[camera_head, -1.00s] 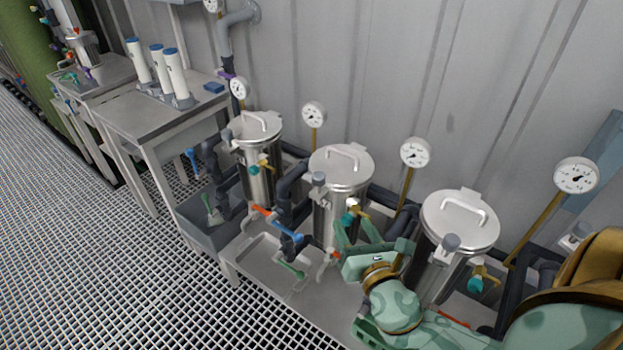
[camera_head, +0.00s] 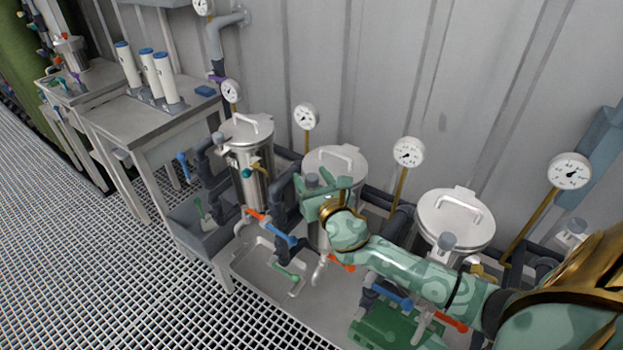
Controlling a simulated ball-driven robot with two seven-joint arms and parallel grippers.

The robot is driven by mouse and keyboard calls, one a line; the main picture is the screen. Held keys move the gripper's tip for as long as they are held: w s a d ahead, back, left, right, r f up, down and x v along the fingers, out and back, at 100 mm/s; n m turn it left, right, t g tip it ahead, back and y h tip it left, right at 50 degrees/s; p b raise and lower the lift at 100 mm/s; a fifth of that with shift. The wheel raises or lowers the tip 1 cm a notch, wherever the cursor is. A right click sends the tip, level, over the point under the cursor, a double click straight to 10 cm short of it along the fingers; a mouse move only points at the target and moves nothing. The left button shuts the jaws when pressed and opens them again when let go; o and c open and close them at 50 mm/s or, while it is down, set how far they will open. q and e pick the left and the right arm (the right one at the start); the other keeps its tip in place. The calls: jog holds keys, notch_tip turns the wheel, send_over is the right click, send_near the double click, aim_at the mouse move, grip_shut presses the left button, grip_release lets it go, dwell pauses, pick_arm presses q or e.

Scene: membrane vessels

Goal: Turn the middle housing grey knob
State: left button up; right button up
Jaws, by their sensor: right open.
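The middle housing (camera_head: 335,160) is a steel vessel with a handled lid, standing between two similar ones. Its grey knob (camera_head: 312,180) is at the front left of the lid rim. My right gripper (camera_head: 321,187) is open at this knob, one finger to its left and one to its right. The knob appears between the fingers; I cannot tell if they touch it. The gripper and wrist hide part of the vessel's front. My left gripper is not in view.
The left housing (camera_head: 248,130) and right housing (camera_head: 455,215) flank the middle one. Gauges on brass stems, such as one gauge (camera_head: 408,152), rise behind. Blue, orange and green valve handles sit low in front. Grating floor (camera_head: 130,290) is free at left.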

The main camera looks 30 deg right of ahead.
jog(key=shift+w, duration=0.25)
jog(key=shift+c, duration=0.3)
jog(key=c, duration=0.9)
